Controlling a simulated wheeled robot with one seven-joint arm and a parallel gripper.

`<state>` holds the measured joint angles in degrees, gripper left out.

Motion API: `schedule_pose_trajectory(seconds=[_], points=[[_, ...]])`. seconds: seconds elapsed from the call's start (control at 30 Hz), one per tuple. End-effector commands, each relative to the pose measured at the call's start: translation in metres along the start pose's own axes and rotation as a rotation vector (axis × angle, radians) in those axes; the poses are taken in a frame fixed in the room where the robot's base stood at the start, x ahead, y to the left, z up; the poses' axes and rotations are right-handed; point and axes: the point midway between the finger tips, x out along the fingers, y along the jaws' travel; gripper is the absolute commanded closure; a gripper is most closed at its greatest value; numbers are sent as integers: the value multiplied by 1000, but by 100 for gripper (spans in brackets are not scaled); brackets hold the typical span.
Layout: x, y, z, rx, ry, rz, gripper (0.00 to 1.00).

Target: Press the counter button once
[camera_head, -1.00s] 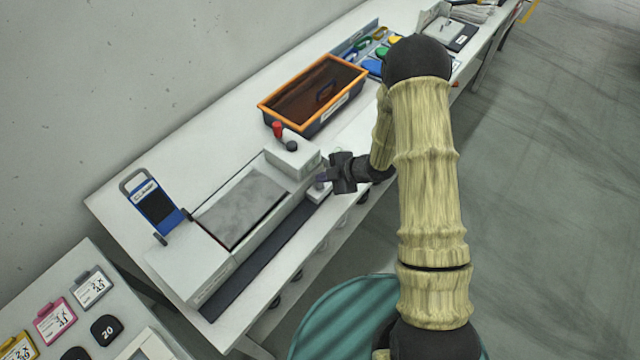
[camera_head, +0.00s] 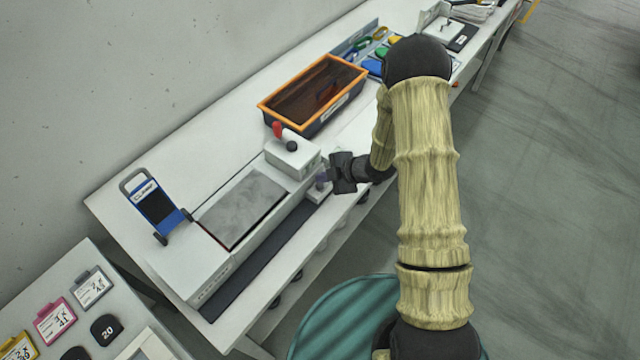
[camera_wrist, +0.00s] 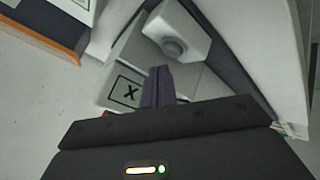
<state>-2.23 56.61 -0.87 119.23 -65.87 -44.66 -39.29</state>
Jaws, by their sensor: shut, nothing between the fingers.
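The counter button is a grey round knob (camera_wrist: 173,47) on a small white box (camera_wrist: 192,28) in the wrist view. In the head view its white box (camera_head: 319,193) sits at the right end of the bench machine, near the table's front edge. My gripper (camera_head: 323,175) is just above and beside that box. In the wrist view my gripper's fingers (camera_wrist: 157,72) are closed together and empty. Their tips appear just short of the knob, with a gap between in the picture; I cannot tell the height between them. A panel marked X (camera_wrist: 127,92) is beside the fingers.
The machine with a grey pad (camera_head: 243,208) fills the table's front. A red lever (camera_head: 277,129) stands on its end block. An orange-rimmed bin (camera_head: 268,108) is behind. A blue-framed stand (camera_head: 155,205) is at left. The floor at right is clear.

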Motion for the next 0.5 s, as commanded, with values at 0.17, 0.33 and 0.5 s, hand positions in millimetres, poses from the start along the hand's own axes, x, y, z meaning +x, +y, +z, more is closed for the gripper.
schedule_pose_trajectory(seconds=[0.17,0.33,0.5], points=[[0,0,0,0,0,0,100],[2,-2,2,0,0,0,100],[6,-5,5,0,0,0,100]])
